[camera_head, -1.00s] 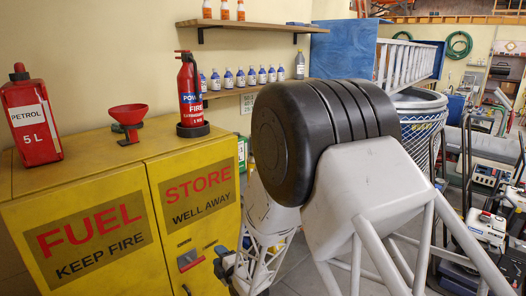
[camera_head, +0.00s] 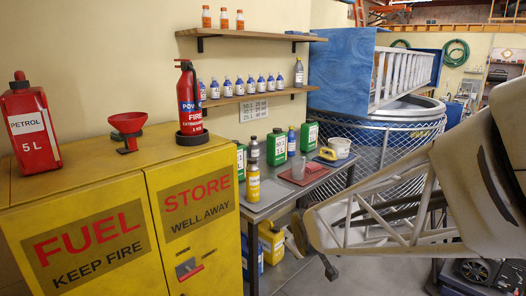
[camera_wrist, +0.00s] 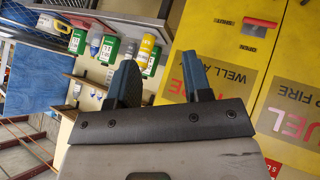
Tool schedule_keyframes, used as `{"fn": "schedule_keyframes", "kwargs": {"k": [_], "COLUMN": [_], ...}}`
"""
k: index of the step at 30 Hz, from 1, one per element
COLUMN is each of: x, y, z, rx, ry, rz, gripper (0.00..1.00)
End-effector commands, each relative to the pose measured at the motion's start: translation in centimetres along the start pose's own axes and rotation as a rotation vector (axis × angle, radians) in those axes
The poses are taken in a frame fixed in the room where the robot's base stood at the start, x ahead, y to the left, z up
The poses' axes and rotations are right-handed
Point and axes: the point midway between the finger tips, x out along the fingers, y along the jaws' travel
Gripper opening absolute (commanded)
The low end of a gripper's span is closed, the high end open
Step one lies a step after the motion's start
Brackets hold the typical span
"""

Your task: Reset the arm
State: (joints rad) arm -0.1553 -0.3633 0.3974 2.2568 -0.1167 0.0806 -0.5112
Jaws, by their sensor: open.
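My arm crosses the right side of the head view, its pale lattice link (camera_head: 375,215) slanting down to the left in front of the workbench and the mesh-sided tub. My gripper (camera_head: 312,254) is at the link's lower left end, in front of the bench's lower part and apart from the yellow cabinet. In the wrist view my gripper (camera_wrist: 160,78) shows two separate blue-grey fingers with a clear gap and nothing between them. The wrist picture is turned over, with the cabinet at upper right and the bench at upper left.
The yellow fuel cabinet (camera_head: 97,188) at left carries a red petrol can (camera_head: 31,128), a red funnel (camera_head: 126,124) and a fire extinguisher (camera_head: 188,100). The workbench (camera_head: 262,207) holds bottles and green containers. A blue board (camera_head: 340,72) and mesh-sided tub (camera_head: 372,135) stand behind my arm.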

Motion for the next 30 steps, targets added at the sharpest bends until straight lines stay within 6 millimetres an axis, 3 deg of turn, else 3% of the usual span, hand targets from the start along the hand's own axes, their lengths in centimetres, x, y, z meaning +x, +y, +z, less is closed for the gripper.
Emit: {"fn": "schedule_keyframes", "kwargs": {"k": [1, 8, 12, 18, 24, 30], "x": [-2.0, -10.0, -14.9, -20.6, -23.4, -23.8], "y": [0.4, 0.1, -1.0, -3.2, -4.6, -4.8], "z": [1.0, 6.2, 9.3, 13.1, 14.9, 15.2], "rx": [0.054, 0.313, 0.47, 0.656, 0.751, 0.765], "ry": [-0.035, -0.219, -0.329, -0.466, -0.539, -0.552], "rz": [-0.005, -0.045, -0.063, -0.081, -0.089, -0.091], "gripper": [0.45, 0.45, 0.45, 0.45, 0.45, 0.45]}}
